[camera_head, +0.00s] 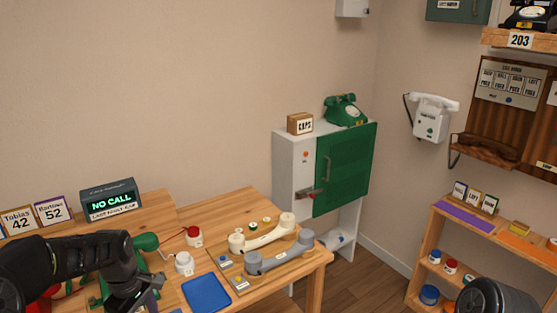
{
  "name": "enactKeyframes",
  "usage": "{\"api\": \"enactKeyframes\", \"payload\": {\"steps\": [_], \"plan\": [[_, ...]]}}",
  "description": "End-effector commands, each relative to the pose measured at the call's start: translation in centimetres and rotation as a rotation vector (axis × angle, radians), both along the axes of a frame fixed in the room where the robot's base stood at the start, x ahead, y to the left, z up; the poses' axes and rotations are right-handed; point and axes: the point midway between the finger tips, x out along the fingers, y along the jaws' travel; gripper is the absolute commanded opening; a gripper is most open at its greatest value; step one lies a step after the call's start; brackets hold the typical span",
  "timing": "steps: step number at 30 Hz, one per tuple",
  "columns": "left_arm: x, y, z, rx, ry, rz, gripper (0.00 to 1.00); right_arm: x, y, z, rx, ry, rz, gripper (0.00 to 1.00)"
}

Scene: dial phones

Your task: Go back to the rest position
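My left arm comes in from the left over the wooden table (162,208). Its dark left gripper (128,297) points down at the front of the table, by a green phone (146,242) that it partly covers. I cannot see the fingertips clearly, nor whether they hold anything. A dark rounded part of my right arm shows at the bottom right edge; the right gripper is out of view.
A tray holds a cream handset (262,236) and a grey handset (278,256). A blue tray (206,293) lies nearby. A display (110,201) reads "NO CALL". A cabinet with a green door (345,168) stands behind; a shelf (421,270) stands right.

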Motion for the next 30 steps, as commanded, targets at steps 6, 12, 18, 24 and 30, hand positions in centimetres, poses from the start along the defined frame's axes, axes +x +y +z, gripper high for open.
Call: {"api": "enactKeyframes", "payload": {"steps": [6,12,18,24,30], "plan": [[-0.1,-3.3,-4.1,-0.043,-0.012,-0.134,0.66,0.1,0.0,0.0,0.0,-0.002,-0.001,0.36],[-1.0,-7.8,-9.2,-0.1,-0.04,-0.313,0.66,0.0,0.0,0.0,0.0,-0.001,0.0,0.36],[-4.8,-15.1,-16.3,-0.186,-0.091,-0.575,0.66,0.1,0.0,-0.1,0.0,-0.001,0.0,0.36],[-13.9,-24.0,-23.2,-0.265,-0.184,-0.91,0.66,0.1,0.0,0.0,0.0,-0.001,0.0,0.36],[-20.3,-27.5,-25.0,-0.265,-0.244,-1.111,0.66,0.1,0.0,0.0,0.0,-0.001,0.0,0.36]]}}
